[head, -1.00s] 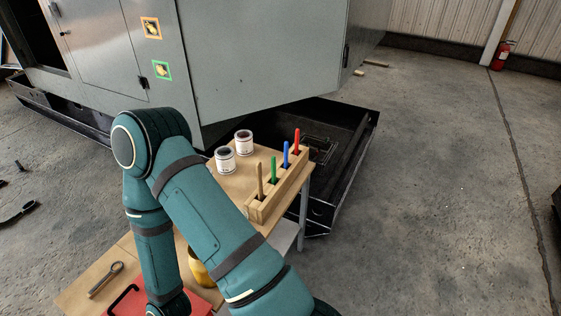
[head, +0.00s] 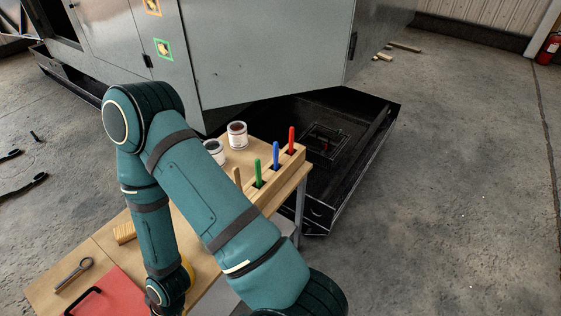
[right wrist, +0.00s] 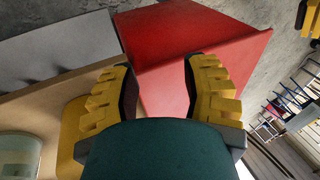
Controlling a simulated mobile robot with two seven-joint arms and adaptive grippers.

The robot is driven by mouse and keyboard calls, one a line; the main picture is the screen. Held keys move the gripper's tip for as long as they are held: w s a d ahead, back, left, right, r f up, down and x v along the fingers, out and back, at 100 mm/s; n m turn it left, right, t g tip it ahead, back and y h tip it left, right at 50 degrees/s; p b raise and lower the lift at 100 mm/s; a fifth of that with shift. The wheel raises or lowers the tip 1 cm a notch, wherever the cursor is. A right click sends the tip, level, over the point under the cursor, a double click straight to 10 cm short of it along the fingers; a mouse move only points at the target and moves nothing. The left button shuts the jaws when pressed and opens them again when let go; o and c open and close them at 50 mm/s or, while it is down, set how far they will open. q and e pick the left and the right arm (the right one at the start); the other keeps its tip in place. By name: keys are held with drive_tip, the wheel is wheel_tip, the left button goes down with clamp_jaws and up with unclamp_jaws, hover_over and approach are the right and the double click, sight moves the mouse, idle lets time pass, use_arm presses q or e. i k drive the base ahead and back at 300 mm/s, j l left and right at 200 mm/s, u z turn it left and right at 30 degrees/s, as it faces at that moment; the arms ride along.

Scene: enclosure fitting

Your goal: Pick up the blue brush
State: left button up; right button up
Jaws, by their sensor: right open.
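The blue brush (head: 276,155) stands upright in a slotted wooden rack (head: 266,196) at the table's right edge, between a green brush (head: 258,173) and a red brush (head: 291,140). Only its handle shows; its lower end is hidden in the rack. My right arm crosses the table in front of the rack, with its wrist low at the near left, away from the brush. In the right wrist view my right gripper (right wrist: 160,82) is open and empty, with a red surface beyond its fingers. The brush does not show there. My left gripper is not in view.
A wooden-coloured handle (head: 237,177) is partly behind my arm. Two cans, one a white can (head: 237,135), stand left of the rack. A red toolbox or tray (head: 112,292), a ring-ended tool (head: 74,275) and a wooden block (head: 124,233) lie on the near table. A grey cabinet (head: 265,55) stands behind.

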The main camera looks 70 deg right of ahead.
sight(276, 153)
drive_tip(key=k+l, duration=0.1)
drive_tip(key=l, duration=0.3)
drive_tip(key=k+l, duration=0.1)
drive_tip(key=l, duration=0.25)
drive_tip(key=k+l, duration=0.1)
drive_tip(key=l, duration=0.3)
drive_tip(key=k+l, duration=0.1)
drive_tip(key=l, duration=0.25)
drive_tip(key=k+l+u, duration=0.1)
drive_tip(key=l, duration=0.3)
